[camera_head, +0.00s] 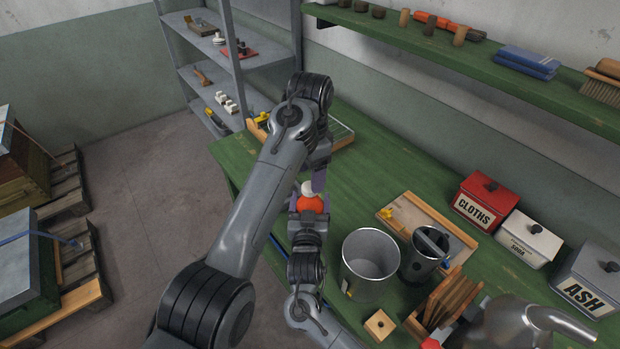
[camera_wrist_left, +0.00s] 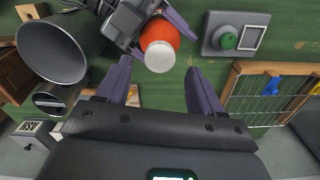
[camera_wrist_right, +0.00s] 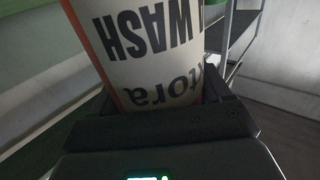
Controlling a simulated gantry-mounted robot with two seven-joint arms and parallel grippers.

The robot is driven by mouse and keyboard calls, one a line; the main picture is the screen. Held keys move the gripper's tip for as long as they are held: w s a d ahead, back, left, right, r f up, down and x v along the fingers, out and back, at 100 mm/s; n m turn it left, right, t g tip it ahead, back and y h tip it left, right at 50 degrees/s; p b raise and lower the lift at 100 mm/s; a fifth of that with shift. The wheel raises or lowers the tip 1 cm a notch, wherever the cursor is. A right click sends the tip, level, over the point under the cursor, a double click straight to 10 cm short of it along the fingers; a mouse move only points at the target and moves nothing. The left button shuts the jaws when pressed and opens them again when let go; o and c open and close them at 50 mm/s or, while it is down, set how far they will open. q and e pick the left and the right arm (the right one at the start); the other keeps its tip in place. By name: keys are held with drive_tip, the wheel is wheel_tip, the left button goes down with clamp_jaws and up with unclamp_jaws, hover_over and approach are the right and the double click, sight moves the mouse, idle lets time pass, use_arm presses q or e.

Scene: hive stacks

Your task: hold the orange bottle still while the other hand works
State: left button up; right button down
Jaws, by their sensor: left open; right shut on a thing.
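The orange bottle (camera_head: 310,204) with a white cap (camera_head: 308,187) is near the bench's left edge in the head view. My right gripper (camera_head: 309,217) is shut around its body from the near side. In the right wrist view the bottle (camera_wrist_right: 140,45) fills the space between the fingers, its printed label upside down. My left gripper (camera_head: 317,182) is over the cap end. In the left wrist view its open fingers (camera_wrist_left: 157,75) stand on either side of the white cap (camera_wrist_left: 159,57), with visible gaps. I cannot tell whether the bottle touches the bench.
A metal bucket (camera_head: 371,262) and a dark smoker-like can (camera_head: 424,254) stand right of the bottle. A wooden tray (camera_head: 455,228) and CLOTHS, soda and ASH tins (camera_head: 588,280) are farther right.

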use_arm(q)
drive_tip(key=shift+r, duration=0.45)
drive_tip(key=shift+c, duration=0.4)
wheel_tip(320, 180, up, 4)
drive_tip(key=shift+f+m, duration=0.25)
drive_tip(key=shift+m, duration=0.95)
drive_tip(key=shift+f, duration=3.9)
drive_tip(key=c, duration=1.1)
drive_tip(key=n, duration=0.3)
drive_tip(key=o, duration=1.2)
